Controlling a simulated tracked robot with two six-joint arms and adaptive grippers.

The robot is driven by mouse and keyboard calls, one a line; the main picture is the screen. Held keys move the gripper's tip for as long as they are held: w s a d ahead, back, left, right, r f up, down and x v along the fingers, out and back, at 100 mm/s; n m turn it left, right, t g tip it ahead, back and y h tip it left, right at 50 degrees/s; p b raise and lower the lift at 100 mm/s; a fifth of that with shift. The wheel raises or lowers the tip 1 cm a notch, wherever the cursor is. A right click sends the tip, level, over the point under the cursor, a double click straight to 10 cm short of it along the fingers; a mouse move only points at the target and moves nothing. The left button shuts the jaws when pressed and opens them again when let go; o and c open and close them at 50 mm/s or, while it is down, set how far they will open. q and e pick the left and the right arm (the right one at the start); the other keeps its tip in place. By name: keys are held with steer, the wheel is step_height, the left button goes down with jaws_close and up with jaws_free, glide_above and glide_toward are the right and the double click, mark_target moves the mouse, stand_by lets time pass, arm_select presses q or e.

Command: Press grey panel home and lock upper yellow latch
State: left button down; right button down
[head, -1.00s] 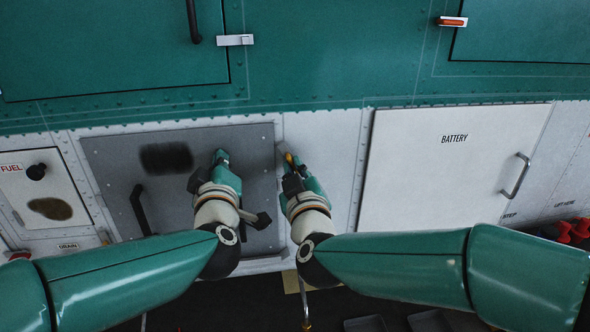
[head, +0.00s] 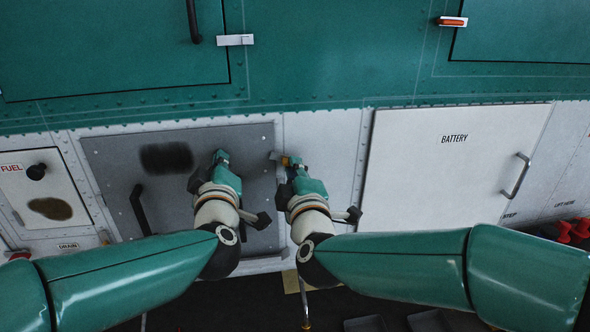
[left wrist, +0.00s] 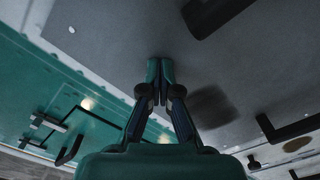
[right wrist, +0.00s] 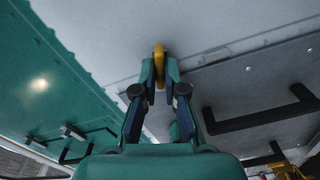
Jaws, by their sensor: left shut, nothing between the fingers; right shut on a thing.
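The grey panel (head: 110,165) sits in the white lower hull, with a dark smudge and a black handle (head: 139,210). My left gripper (head: 220,156) is shut and empty, its fingertips at the upper right of the panel's face. In the left wrist view the shut fingertips (left wrist: 160,64) are against or very close to the grey surface. My right gripper (head: 289,164) is shut on the upper yellow latch (head: 284,160) at the panel's upper right edge. In the right wrist view the yellow latch (right wrist: 159,53) shows between the fingertips; the fingers partly hide it.
The white battery door (head: 450,180) with its handle is to the right. The fuel panel (head: 45,190) is at the left. Green hull doors are above. Dark trays (head: 430,320) and red objects (head: 570,230) lie low at the right.

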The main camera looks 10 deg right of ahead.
steer(key=n, duration=0.3)
steer(key=c, duration=1.3)
jaws_free()
steer(key=shift+d+n, duration=0.1)
steer(key=shift+n, duration=0.2)
steer(key=shift+s, duration=0.1)
steer(key=shift+s, duration=3.4)
